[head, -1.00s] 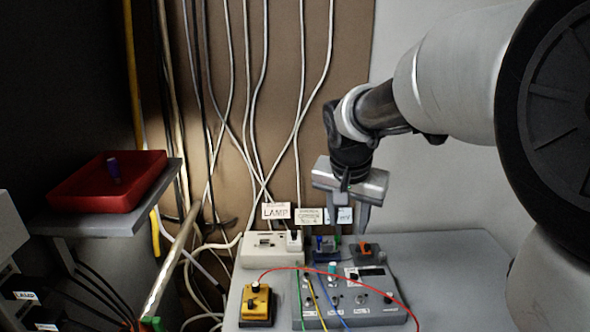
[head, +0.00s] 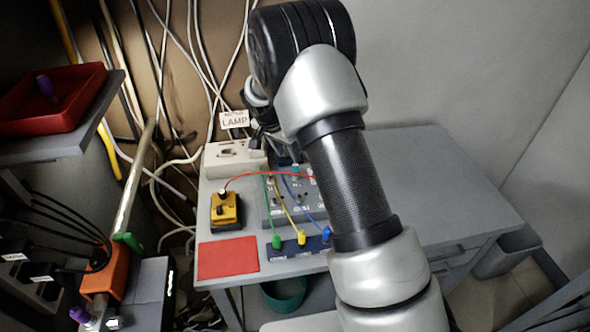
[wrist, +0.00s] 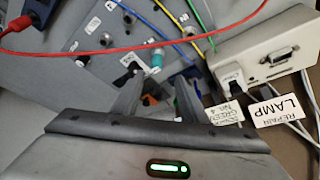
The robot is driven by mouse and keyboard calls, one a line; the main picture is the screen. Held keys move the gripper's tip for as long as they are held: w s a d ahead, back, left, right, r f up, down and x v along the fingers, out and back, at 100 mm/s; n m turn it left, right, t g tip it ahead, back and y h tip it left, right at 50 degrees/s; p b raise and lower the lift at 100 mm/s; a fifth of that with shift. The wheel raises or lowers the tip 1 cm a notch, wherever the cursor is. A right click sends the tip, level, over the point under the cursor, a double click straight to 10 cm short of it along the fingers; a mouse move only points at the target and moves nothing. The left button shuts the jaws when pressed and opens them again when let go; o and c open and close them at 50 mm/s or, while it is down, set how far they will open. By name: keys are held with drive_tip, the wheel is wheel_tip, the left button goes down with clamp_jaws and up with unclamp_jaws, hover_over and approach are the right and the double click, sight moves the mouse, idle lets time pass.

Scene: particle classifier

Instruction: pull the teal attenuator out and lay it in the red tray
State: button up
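The teal attenuator (wrist: 156,58) is a small teal cylinder with a pale end, standing in the sloped grey panel (wrist: 95,62). In the head view only a bit of teal (head: 296,170) shows beside my arm. My gripper (wrist: 157,85) is open in the wrist view. Its two fingers point toward the panel, with the attenuator just beyond their tips, and nothing is clearly held. In the head view my arm hides the gripper. The red tray (head: 40,128) sits on a raised shelf at the upper left with a purple piece (head: 47,87) in it.
Red, green, yellow and blue leads cross the panel. A yellow-orange box (head: 226,211) and a flat red sheet (head: 228,259) lie to its left. A white box (head: 234,157) with a LAMP label stands behind. The table's right side (head: 440,185) is clear.

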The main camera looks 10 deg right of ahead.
drive_tip(key=x, duration=0.7)
drive_tip(key=shift+s+d+p, duration=0.3)
drive_tip(key=shift+p, duration=0.1)
drive_tip(key=shift+w+d+f, duration=0.1)
drive_tip(key=shift+w+f, duration=0.1)
drive_tip(key=shift+f, duration=0.35)
clamp_jaws()
wheel_tip(320, 180, up, 10)
drive_tip(key=shift+r, duration=0.1)
